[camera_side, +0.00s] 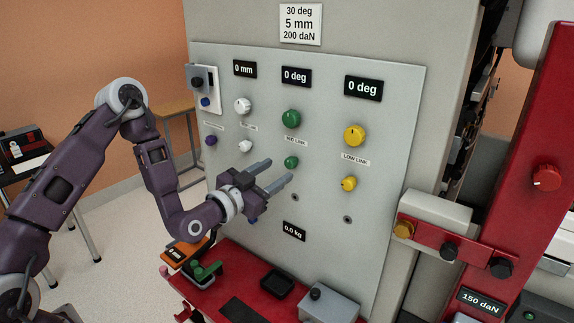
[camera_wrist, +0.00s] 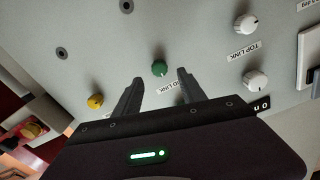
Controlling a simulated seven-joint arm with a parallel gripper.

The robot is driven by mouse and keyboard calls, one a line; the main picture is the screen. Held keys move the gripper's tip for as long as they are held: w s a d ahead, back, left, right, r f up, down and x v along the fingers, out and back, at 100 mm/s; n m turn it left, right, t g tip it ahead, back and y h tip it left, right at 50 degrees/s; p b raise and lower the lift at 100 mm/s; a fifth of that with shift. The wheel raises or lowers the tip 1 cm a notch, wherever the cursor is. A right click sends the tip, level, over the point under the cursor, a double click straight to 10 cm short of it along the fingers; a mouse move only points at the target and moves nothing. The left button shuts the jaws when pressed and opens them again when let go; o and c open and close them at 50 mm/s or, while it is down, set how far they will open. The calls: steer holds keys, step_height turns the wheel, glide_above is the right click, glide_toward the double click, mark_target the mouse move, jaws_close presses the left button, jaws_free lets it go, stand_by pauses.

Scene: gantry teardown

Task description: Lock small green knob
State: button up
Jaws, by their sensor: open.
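The small green knob (camera_side: 291,162) sits on the grey panel (camera_side: 390,220) below the larger green knob (camera_side: 291,119) and the "MID LINK" label. In the wrist view the small green knob (camera_wrist: 159,68) shows just beyond and between the two fingertips. My gripper (camera_side: 276,173) is open and empty, its fingers pointing at the panel close to the small green knob. The wrist view shows my gripper (camera_wrist: 160,78) with a finger on each side of the knob's line. I cannot tell whether the fingers touch anything.
White knobs (camera_side: 243,106) are left of the green ones, and yellow knobs (camera_side: 354,135) are to the right. Displays (camera_side: 296,77) sit above them. A red shelf (camera_side: 222,282) with tools juts out below. A red post (camera_side: 510,190) stands at the right.

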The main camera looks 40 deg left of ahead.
mark_target(288, 164)
steer(key=w, duration=0.5)
steer(key=shift+w, duration=0.25)
steer(key=shift+c, duration=0.2)
jaws_close()
